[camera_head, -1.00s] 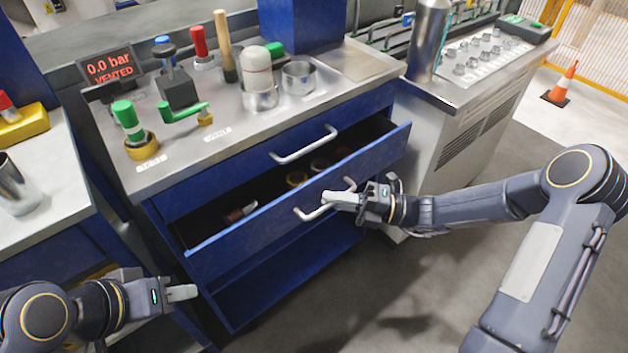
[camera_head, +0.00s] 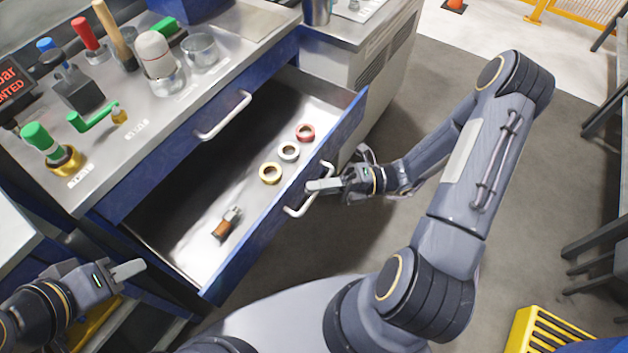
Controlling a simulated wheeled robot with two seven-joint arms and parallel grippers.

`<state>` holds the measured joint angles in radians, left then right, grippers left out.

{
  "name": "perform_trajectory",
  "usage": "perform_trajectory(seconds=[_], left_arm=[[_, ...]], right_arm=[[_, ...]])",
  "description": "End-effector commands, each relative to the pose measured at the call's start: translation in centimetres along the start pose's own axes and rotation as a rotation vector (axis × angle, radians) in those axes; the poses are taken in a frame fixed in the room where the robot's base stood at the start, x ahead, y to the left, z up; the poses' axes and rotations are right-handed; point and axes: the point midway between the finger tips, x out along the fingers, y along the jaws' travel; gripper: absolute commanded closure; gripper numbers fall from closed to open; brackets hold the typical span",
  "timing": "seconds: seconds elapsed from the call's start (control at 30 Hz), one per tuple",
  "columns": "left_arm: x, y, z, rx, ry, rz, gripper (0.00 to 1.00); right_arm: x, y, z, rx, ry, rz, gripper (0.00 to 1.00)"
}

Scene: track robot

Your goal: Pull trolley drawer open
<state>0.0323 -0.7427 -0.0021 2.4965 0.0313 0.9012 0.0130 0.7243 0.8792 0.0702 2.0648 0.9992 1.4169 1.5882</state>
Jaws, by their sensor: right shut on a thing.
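The blue trolley drawer (camera_head: 250,243) stands far out of the trolley, its pale inside in plain view. My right gripper (camera_head: 318,186) is shut on the silver handle (camera_head: 297,210) on the drawer's front, and its fingers hide part of that handle. Three rings, gold (camera_head: 270,173), silver (camera_head: 288,152) and red (camera_head: 305,132), lie in the drawer. A small brown and metal fitting (camera_head: 227,223) lies nearer its left end. My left gripper (camera_head: 133,268) is left of the drawer, apart from it; its finger gap does not show clearly.
Above is a shut drawer with its own handle (camera_head: 222,117). The steel top (camera_head: 140,120) carries valves, tools and cups. A yellow crate (camera_head: 530,335) stands at the lower right. Grey floor (camera_head: 540,200) lies open to the right of my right arm.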

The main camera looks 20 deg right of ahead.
Motion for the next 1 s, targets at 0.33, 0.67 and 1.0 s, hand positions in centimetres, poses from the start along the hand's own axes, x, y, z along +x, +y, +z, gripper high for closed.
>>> perform_trajectory(seconds=[0.33,0.67,1.0], left_arm=[[0.0,0.0,0.0,0.000,0.000,0.000,0.64],[0.0,0.0,0.0,0.000,0.000,0.000,0.64],[-0.2,0.1,-0.1,0.000,0.000,0.000,0.64]], right_arm=[[0.0,-0.1,0.0,0.001,0.002,-0.001,0.74],[-0.1,0.0,0.0,0.000,0.000,-0.001,0.68],[-5.0,-0.1,0.1,-0.001,-0.001,-0.004,0.68]])
